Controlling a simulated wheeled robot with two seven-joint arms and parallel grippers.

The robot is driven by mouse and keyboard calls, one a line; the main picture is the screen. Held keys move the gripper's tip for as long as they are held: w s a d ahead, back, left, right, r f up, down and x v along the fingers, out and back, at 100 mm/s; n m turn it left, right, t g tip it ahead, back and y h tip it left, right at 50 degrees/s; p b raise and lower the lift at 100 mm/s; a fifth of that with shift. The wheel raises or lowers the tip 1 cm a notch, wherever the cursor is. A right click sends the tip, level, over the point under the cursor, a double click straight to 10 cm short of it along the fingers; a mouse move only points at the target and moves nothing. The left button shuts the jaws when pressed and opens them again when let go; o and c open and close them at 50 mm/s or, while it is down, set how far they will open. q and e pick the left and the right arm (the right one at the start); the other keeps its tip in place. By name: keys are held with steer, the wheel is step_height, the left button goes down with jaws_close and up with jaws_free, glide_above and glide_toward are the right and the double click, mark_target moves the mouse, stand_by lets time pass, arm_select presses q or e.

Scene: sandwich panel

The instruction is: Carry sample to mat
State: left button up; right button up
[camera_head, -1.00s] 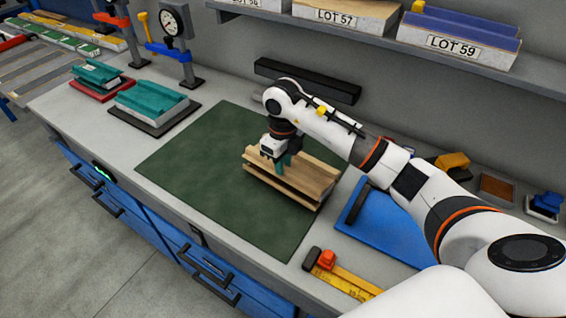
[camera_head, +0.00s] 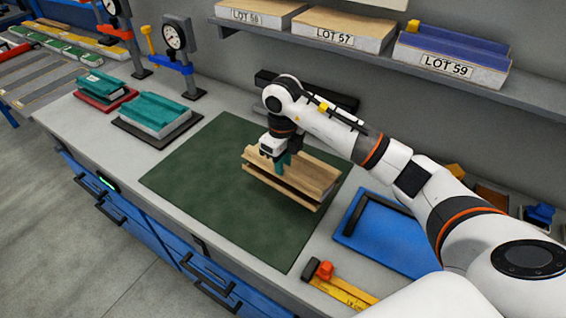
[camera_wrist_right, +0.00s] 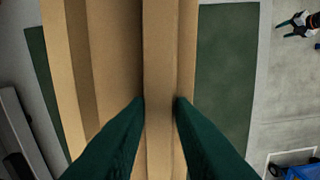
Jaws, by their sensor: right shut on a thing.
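The sample (camera_head: 305,175) is a tan, wood-coloured panel piece with a raised rib along it. In the head view it is over the right part of the dark green mat (camera_head: 200,180); I cannot tell whether it touches the mat. My right gripper (camera_head: 281,162) is shut on the sample from above. In the right wrist view, the two dark green fingers (camera_wrist_right: 158,103) pinch the central rib of the sample (camera_wrist_right: 158,45), and the mat (camera_wrist_right: 225,80) shows on both sides.
A blue tray (camera_head: 385,242) lies right of the mat. A yellow tool with an orange part (camera_head: 345,290) is at the bench's front edge. Teal pieces on a dark pad (camera_head: 160,115) stand left of the mat. A shelf (camera_head: 400,75) with lot boxes overhangs the back.

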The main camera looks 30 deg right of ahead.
steer(key=shift+r, duration=0.35)
steer(key=w+a+b, duration=0.5)
steer(key=w+a, duration=0.3)
steer(key=w, duration=0.5)
steer(key=shift+r+b, duration=0.15)
steer(key=shift+b, duration=0.2)
stand_by(0.8)
steer(key=shift+d+f, duration=0.1)
steer(key=shift+f, duration=0.1)
steer(key=shift+f+n+b, duration=0.6)
steer(key=shift+f+b, duration=0.3)
steer(key=shift+f, duration=0.45)
steer(key=shift+f, duration=0.15)
steer(key=shift+s+d+f+b, duration=0.1)
steer(key=shift+f+b, duration=0.85)
steer(key=shift+f, duration=0.7)
